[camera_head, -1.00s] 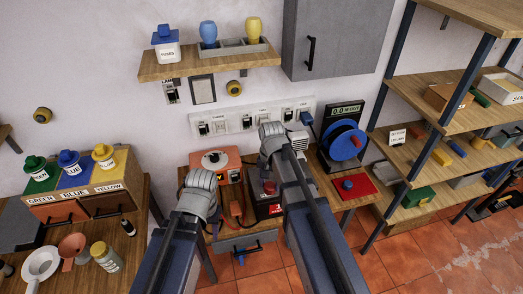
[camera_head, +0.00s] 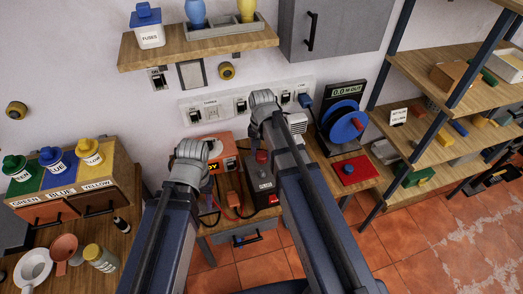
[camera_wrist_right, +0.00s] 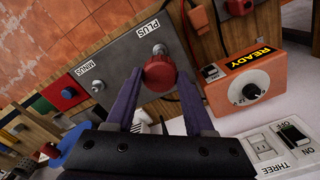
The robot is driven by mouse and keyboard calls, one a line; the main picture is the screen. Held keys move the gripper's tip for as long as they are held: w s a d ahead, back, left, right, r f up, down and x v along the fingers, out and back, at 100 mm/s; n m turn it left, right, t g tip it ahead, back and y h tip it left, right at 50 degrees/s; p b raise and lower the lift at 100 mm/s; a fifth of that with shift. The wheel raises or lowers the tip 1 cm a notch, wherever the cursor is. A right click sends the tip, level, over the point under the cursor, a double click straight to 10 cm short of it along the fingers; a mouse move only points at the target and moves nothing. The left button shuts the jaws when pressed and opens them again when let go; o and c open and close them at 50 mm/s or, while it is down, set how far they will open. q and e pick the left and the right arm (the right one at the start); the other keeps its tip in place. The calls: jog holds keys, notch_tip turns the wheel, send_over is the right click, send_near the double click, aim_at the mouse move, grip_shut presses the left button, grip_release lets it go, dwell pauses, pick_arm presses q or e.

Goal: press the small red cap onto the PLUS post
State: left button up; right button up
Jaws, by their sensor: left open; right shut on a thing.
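The small red cap (camera_wrist_right: 160,76) is between the fingers of my right gripper (camera_wrist_right: 159,82) in the right wrist view, and that gripper is shut on it. The PLUS post (camera_wrist_right: 158,49), a short metal stud on a grey plate (camera_wrist_right: 125,58), shows just beyond the cap. I cannot tell whether cap and post touch. The MINUS post (camera_wrist_right: 97,86) stands on the same plate. In the head view, the dark box (camera_head: 263,183) is beside my right arm, with a red part at its top. My left gripper (camera_head: 190,158) is left of the box, its fingers hidden.
An orange READY device (camera_wrist_right: 245,85) with a dial is beside the plate. Wall switches (camera_head: 212,109) are behind the bench.

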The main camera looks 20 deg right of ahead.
jog(key=shift+w+f, duration=0.1)
jog(key=shift+f, duration=0.1)
jog(key=shift+f+b, duration=0.65)
jog(key=shift+b, duration=0.2)
jog(key=b, duration=0.4)
send_over(262, 172)
notch_tip(262, 172, down, 4)
jog(key=shift+w+f, duration=0.1)
jog(key=shift+f+b, duration=1.65)
jog(key=shift+b, duration=0.1)
dwell(2.0)
jog(key=o, duration=1.2)
jog(key=shift+r, duration=0.1)
notch_tip(262, 172, up, 8)
jog(key=p, duration=0.8)
